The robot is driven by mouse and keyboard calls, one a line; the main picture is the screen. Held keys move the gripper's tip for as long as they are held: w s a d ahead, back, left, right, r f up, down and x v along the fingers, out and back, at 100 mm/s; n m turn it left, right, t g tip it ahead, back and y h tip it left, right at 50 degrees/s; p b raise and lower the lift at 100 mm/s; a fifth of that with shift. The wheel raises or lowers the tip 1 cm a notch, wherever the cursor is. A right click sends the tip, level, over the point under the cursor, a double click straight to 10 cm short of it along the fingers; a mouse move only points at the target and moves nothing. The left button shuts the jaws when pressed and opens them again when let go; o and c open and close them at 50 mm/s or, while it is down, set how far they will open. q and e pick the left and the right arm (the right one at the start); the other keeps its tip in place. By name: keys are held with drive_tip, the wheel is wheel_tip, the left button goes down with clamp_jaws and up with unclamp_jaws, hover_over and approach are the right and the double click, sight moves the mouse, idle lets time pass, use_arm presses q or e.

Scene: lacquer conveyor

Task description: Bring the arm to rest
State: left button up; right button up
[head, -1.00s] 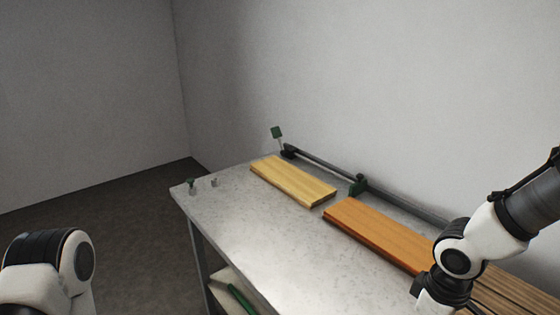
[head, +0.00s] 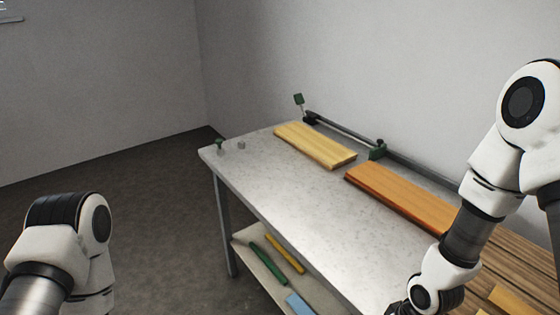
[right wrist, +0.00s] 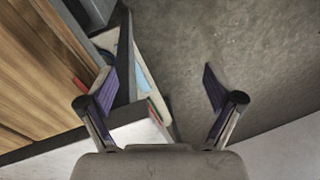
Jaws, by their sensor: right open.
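My right arm (head: 470,225) comes in from the right in the head view and bends down over the front of the table (head: 265,180). Its gripper is below the frame there. In the right wrist view my right gripper (right wrist: 160,90) is open and empty, its two fingers wide apart above the floor beside the table's edge. My left arm (head: 65,240) shows at the lower left of the head view, folded, clear of the table. The left gripper is out of view.
A pale board (head: 315,145) and an orange-brown board (head: 400,198) lie on the table along a rail (head: 345,132). Dark wooden slats (head: 500,275) lie at the right. A lower shelf holds a green bar (head: 268,263) and a yellow bar (head: 285,253). The floor (head: 130,185) at left is clear.

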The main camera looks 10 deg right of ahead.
drive_tip(key=s+f+m+h+b, duration=0.1)
drive_tip(key=s+f, duration=0.3)
drive_tip(key=f, duration=0.5)
drive_tip(key=s+f+m+h+b, duration=0.1)
drive_tip(key=s+f+b, duration=0.3)
drive_tip(key=f, duration=0.6)
drive_tip(key=shift+s+d+f+m, duration=0.15)
drive_tip(key=shift+d+f+m, duration=0.2)
drive_tip(key=shift+m, duration=0.25)
drive_tip(key=shift+r, duration=0.1)
